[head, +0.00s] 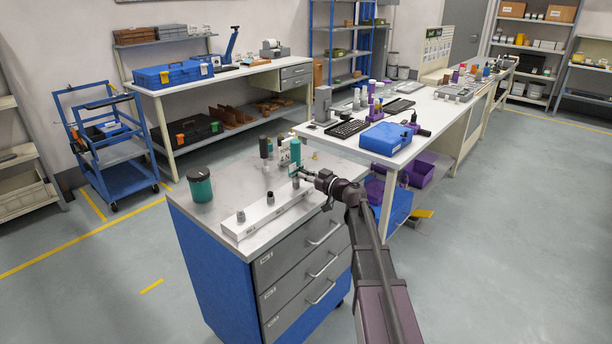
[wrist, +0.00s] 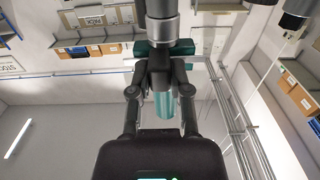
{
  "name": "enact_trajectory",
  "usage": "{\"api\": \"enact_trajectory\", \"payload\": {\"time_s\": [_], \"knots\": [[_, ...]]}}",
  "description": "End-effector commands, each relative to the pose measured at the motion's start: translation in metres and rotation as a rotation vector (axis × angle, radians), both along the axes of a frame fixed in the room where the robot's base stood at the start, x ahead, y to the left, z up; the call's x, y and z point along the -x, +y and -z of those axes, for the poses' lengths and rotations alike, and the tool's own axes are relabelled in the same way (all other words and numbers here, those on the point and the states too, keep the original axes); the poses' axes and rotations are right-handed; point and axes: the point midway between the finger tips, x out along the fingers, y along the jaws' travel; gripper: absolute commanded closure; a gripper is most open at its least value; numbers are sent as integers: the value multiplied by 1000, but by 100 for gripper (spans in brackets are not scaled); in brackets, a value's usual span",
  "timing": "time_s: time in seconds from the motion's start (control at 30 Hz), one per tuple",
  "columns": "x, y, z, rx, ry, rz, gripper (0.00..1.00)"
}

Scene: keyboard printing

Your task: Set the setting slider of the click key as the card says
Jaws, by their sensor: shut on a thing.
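A long white block (head: 256,217) lies along the front of the steel cabinet top in the head view, with a row of short grey knobs and small labels. One knob (head: 241,216) is near its left end and another (head: 270,198) near its middle. My gripper (head: 299,172) is at the block's right end. In the wrist view its fingers (wrist: 160,72) are closed together at the end of a grey knob (wrist: 162,28). Their exact contact is partly hidden. An upright teal object (head: 295,152) stands just behind my gripper. I cannot make out a readable card.
A teal jar with a dark lid (head: 200,185) stands left on the steel top (head: 225,175). A dark bottle (head: 264,148) and other small containers stand behind the block. The white bench (head: 425,130) at right holds a blue case (head: 386,139) and keyboards.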

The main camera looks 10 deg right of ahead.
Motion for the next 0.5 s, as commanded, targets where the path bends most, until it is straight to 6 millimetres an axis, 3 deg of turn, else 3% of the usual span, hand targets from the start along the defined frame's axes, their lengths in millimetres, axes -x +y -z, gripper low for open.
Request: {"api": "enact_trajectory", "payload": {"time_s": [0.4,0.43,0.5], "knots": [[2,4,0,0,0,-1,100],[2,4,0,0,0,-1,73],[2,4,0,0,0,-1,52]]}}
